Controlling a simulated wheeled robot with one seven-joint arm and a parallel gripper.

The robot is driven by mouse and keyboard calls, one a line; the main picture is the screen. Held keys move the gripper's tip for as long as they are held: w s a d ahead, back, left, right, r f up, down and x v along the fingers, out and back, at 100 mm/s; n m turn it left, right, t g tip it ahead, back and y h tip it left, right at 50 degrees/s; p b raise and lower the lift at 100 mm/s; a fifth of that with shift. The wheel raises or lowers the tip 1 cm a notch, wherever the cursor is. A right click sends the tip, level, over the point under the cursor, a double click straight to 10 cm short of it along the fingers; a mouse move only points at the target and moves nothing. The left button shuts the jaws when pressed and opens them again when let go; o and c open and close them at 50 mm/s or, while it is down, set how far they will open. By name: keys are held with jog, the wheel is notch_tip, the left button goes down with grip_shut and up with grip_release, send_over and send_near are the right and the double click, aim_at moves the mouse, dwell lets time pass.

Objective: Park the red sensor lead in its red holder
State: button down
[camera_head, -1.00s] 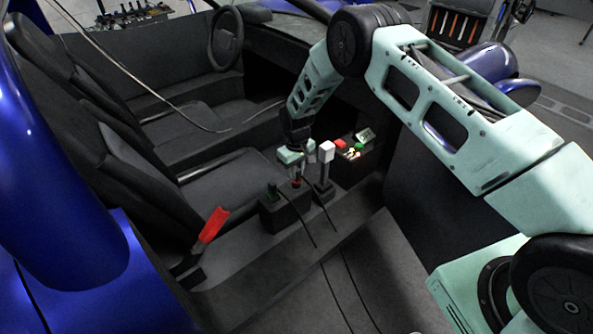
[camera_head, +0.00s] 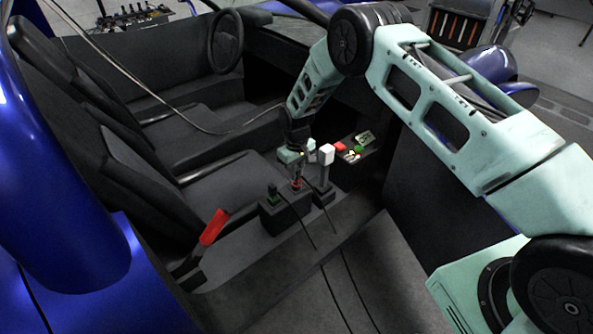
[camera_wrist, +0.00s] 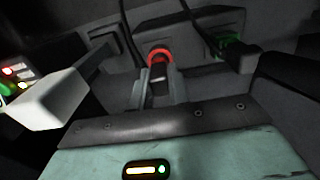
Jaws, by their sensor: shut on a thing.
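My gripper (camera_head: 295,172) points down over the console and is shut on the red sensor lead (camera_head: 296,184). In the wrist view, the gripper (camera_wrist: 158,88) has its two fingers on either side of the lead's dark plug (camera_wrist: 158,73). A red ring, seemingly the red holder (camera_wrist: 160,53), shows right at the plug's far end. The fingers and plug hide part of it, and I cannot tell whether the plug is inside. The dark holder block (camera_head: 284,216) also carries a green lead (camera_head: 273,193) on the left, seen in the wrist view too (camera_wrist: 229,47).
A white-topped lever (camera_head: 326,160) stands close right of my gripper; its knob (camera_wrist: 45,102) is large in the wrist view. A lit button panel (camera_head: 355,150) lies beyond. A red-handled brake lever (camera_head: 213,227) rises at left. Seats and steering wheel (camera_head: 226,40) surround the console.

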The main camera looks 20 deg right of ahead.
jog(key=shift+r, duration=0.15)
jog(key=shift+r+p, duration=1.35)
jog(key=shift+r, duration=0.7)
